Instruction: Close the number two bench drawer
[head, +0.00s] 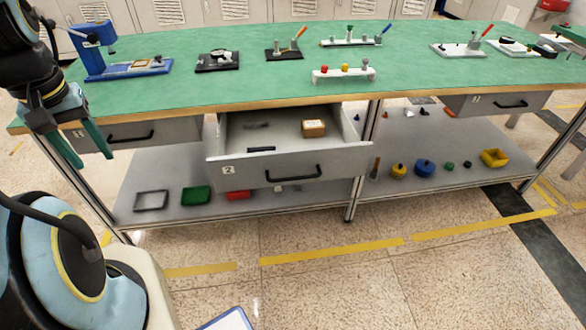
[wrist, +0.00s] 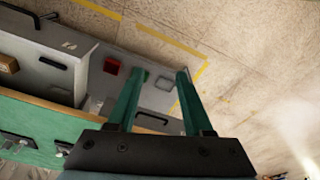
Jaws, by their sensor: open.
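The number two bench drawer (head: 232,172) is grey and pulled well out from under the green-topped bench. It has a "2" label at its left and a dark bar handle (head: 293,174) on its front. A small brown box (head: 313,128) and dark flat items lie inside it. In the wrist view the drawer (wrist: 85,50) is at the upper left, with its handle (wrist: 20,12) near the corner. My gripper (head: 95,161) is open and empty, left of the drawer and apart from it, in front of the left drawer. Its green fingers (wrist: 160,71) also show in the wrist view.
The left drawer (head: 103,142) and right drawer (head: 478,104) look shut. The green bench top (head: 230,83) holds several fixtures. A lower shelf (head: 330,196) holds trays and small parts. The floor in front is clear, apart from a blue-edged board (head: 228,320) at the bottom.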

